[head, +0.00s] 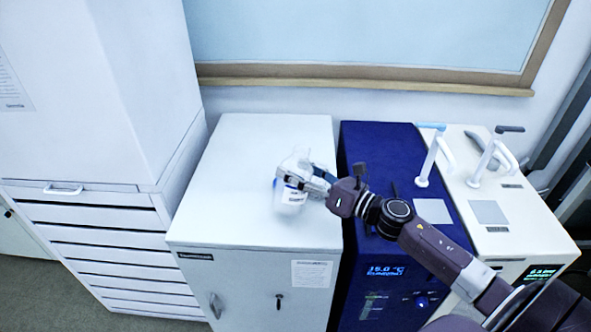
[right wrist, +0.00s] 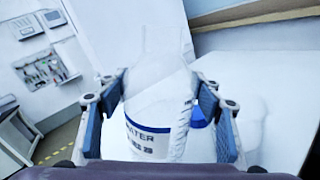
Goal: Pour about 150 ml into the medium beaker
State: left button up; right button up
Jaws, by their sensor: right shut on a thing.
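A pale bottle (head: 291,196) with a blue band is over the top of the white cabinet in the head view. In the right wrist view the bottle (right wrist: 150,138) fills the middle, and its blue-and-white label ends in "ATER". My right gripper (head: 303,183) is shut on the bottle, with one blue finger pad on each side of it. A faint clear shape (head: 296,160) shows just behind the gripper; I cannot tell whether it is a beaker or part of the bottle. The medium beaker cannot be made out for sure. My left gripper is not in view.
The white cabinet top (head: 240,150) is largely bare around the bottle. A dark blue unit (head: 375,150) and a cream unit (head: 530,215) with upright handles stand to the right. A tall white cabinet (head: 100,90) stands at left. A wooden-framed panel (head: 365,75) is behind.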

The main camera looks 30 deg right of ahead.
jog(key=shift+s+r, duration=0.1)
jog(key=shift+r, duration=0.1)
jog(key=shift+d+r, duration=0.1)
jog(key=shift+w+d+m, duration=0.1)
jog(key=shift+w+m, duration=0.1)
jog(key=shift+m, duration=0.1)
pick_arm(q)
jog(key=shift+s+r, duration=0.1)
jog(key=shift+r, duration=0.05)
pick_arm(e)
jog(key=shift+d+r+m+p, duration=0.1)
jog(key=shift+r+m+p, duration=0.1)
jog(key=shift+m+p, duration=0.15)
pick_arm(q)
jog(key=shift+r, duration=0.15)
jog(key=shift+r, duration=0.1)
pick_arm(e)
jog(key=shift+m, duration=0.45)
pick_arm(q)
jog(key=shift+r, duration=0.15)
